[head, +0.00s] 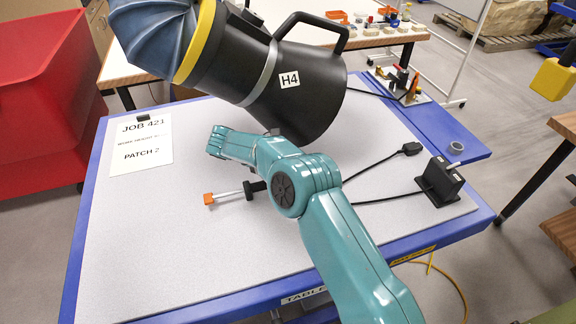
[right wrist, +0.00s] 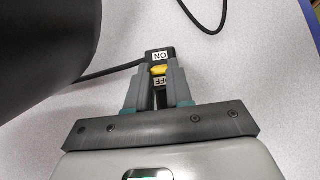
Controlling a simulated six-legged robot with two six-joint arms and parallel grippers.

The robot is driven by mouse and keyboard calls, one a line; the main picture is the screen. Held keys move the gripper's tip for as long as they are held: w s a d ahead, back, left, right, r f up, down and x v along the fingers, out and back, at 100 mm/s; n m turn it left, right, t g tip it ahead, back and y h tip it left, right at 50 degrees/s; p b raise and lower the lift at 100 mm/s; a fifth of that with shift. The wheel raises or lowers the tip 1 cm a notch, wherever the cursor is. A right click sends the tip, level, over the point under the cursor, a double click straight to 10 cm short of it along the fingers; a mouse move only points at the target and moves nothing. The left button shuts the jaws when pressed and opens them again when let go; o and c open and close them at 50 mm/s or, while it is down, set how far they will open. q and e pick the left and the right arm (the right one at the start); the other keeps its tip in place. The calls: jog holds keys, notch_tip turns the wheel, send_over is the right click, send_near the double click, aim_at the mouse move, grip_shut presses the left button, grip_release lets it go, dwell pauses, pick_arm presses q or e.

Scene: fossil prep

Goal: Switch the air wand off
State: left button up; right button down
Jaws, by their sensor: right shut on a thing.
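A small black switch block (right wrist: 161,51) has an ON label, a yellow slider (right wrist: 158,69) and a partly covered OFF label. Which setting the slider is in I cannot tell. A dark cable runs into the block from the left. My right gripper (right wrist: 158,88) is shut on the block, with a finger on either side of its near end. In the head view my teal right arm reaches over the table and hides the fingertips. A wand with an orange tip (head: 208,198) and pale tube lies on the table, its dark end beside my arm. My left gripper is in neither view.
A large black nozzle marked H4 (head: 320,75) hangs over the table close to my arm. A black holder (head: 440,182) and a cable plug (head: 411,148) are at right. A paper sign (head: 141,140) lies at left. The front left of the blue-edged table (head: 150,260) is clear.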

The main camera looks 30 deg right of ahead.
dwell(0.3)
jog(key=c, duration=1)
grip_release()
jog(key=v, duration=0.9)
jog(key=shift+a+f+b, duration=0.15)
jog(key=shift+f+b, duration=0.1)
jog(key=shift+b, duration=0.15)
jog(key=p+v, duration=0.3)
jog(key=shift+w+r+p, duration=0.1)
jog(key=shift+p, duration=0.2)
